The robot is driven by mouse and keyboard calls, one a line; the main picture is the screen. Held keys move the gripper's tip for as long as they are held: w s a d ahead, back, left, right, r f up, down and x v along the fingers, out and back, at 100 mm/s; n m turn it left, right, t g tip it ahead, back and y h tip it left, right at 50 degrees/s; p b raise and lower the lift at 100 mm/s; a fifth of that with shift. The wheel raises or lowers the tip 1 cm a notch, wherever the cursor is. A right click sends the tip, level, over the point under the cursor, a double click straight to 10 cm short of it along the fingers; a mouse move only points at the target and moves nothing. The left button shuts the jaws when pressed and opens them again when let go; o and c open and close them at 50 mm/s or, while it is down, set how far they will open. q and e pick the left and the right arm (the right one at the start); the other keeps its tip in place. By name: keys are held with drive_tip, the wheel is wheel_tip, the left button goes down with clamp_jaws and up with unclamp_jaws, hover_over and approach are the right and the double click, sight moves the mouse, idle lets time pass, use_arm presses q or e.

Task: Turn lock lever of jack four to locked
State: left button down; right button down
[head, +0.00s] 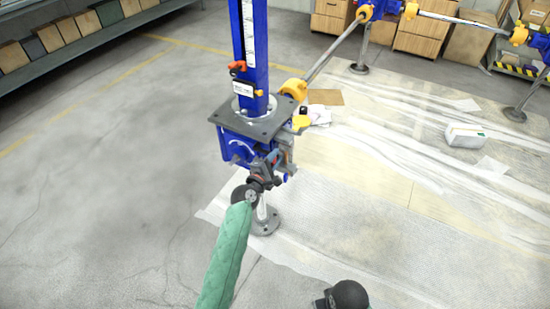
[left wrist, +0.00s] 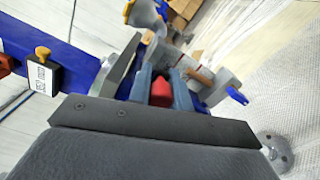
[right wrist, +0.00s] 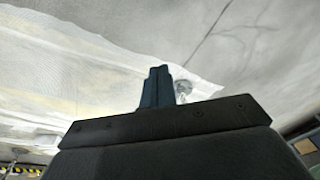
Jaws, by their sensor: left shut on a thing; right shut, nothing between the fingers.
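The jack in front of me has a tall blue column (head: 256,50), a dark square plate (head: 258,122) and a blue housing (head: 236,150) below it. My left gripper (head: 274,158) is at the front right of this housing, just under the plate. In the left wrist view its fingers (left wrist: 165,90) are shut on a small red piece, the lock lever (left wrist: 162,90). The fingers hide most of the lever, so I cannot tell which setting it is at. My right gripper (right wrist: 158,86) is shut and empty in the right wrist view, away from the jack.
A white label (head: 242,89) and an orange-red part (head: 237,66) sit on the column. A grey shaft (head: 336,50) runs from an orange coupling (head: 294,89) to another jack. A round foot (head: 264,222) stands on the floor. Translucent sheeting (head: 400,230) covers floor at right; the left floor is clear.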

drive_tip(key=shift+f, duration=0.1)
use_arm(q)
drive_tip(key=c, duration=1.3)
unclamp_jaws()
drive_tip(key=shift+a, duration=0.1)
drive_tip(key=shift+s, duration=0.2)
drive_tip(key=b+v, duration=0.1)
drive_tip(key=v, duration=0.6)
drive_tip(key=shift+a+b, duration=0.2)
drive_tip(key=shift+b, duration=0.1)
use_arm(e)
wheel_tip(320, 180, up, 7)
drive_tip(key=s, duration=0.1)
drive_tip(key=shift+s+d+f, duration=0.15)
drive_tip(key=shift+s, duration=0.1)
use_arm(q)
drive_tip(key=shift+s, duration=0.1)
